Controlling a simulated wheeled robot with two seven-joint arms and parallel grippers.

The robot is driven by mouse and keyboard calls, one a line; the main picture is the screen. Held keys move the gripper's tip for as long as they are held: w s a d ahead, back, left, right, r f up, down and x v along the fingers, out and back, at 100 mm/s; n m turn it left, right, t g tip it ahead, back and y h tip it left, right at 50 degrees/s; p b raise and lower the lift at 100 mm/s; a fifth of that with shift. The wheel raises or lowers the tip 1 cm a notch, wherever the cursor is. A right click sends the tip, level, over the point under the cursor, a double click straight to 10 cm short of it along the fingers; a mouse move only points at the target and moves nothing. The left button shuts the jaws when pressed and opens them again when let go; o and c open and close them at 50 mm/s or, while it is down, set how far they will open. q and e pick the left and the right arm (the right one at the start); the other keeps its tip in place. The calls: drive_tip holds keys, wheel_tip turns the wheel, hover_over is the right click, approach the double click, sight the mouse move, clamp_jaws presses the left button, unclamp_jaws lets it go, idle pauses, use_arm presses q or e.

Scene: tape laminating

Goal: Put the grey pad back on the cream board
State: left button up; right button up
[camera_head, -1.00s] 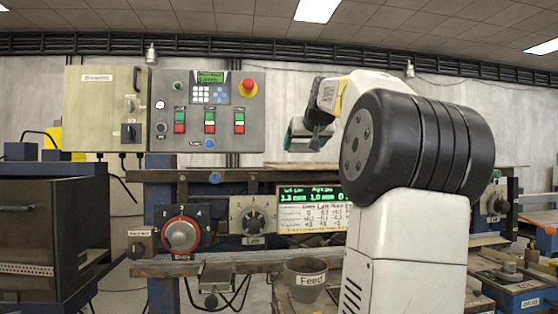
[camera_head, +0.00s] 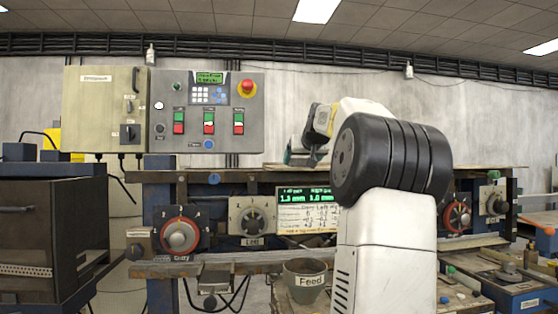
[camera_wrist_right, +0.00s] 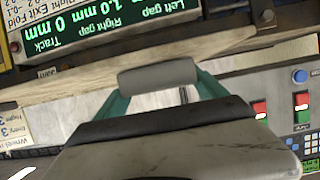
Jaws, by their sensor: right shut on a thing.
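The grey pad (camera_wrist_right: 158,76) is in the right wrist view, between the teal fingertips of my right gripper (camera_wrist_right: 160,80), which is shut on it. In the head view my right gripper (camera_head: 302,152) is in front of the machine, above the display; I cannot make out the pad there. The cream board (camera_head: 306,220) with rows of writing sits under the green-lettered display (camera_head: 304,196). My arm covers its right end. Part of the board (camera_wrist_right: 48,10) shows at the top left of the wrist view. My left gripper is not in view.
Dials (camera_head: 180,235) line the machine front left of the board. A Feed bucket (camera_head: 305,281) stands below. A grey control box (camera_head: 208,115) is on the left, and a wooden ledge (camera_wrist_right: 60,100) crosses the wrist view behind the pad.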

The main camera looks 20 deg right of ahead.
drive_tip(key=shift+f, duration=0.15)
drive_tip(key=o, duration=1.3)
drive_tip(key=shift+s+r, duration=0.1)
drive_tip(key=shift+r, duration=0.15)
drive_tip(key=v, duration=1.2)
drive_tip(key=s+a+f+n+g+y, duration=0.1)
drive_tip(key=s+a+f+g+y, duration=0.1)
drive_tip(key=s+a+f, duration=0.6)
drive_tip(key=s+a+f+n+g+y, duration=0.1)
drive_tip(key=s+a+f+g+y, duration=0.15)
drive_tip(key=a+f, duration=0.8)
drive_tip(key=s+a+f, duration=0.2)
drive_tip(key=s+f, duration=0.2)
drive_tip(key=f, duration=0.1)
drive_tip(key=s+a+f+g, duration=0.1)
drive_tip(key=s+a+f, duration=0.1)
drive_tip(key=s+f, duration=0.3)
drive_tip(key=s+a+f+n+g, duration=0.1)
drive_tip(key=s+a+f, duration=0.1)
drive_tip(key=s+f, duration=0.3)
drive_tip(key=shift+a+f+g+y, duration=0.15)
drive_tip(key=shift+a+f+y, duration=0.05)
drive_tip(key=shift+f, duration=0.4)
drive_tip(key=shift+a+f+g+y, duration=0.1)
drive_tip(key=shift+a+f+y, duration=0.05)
drive_tip(key=shift+f, duration=0.45)
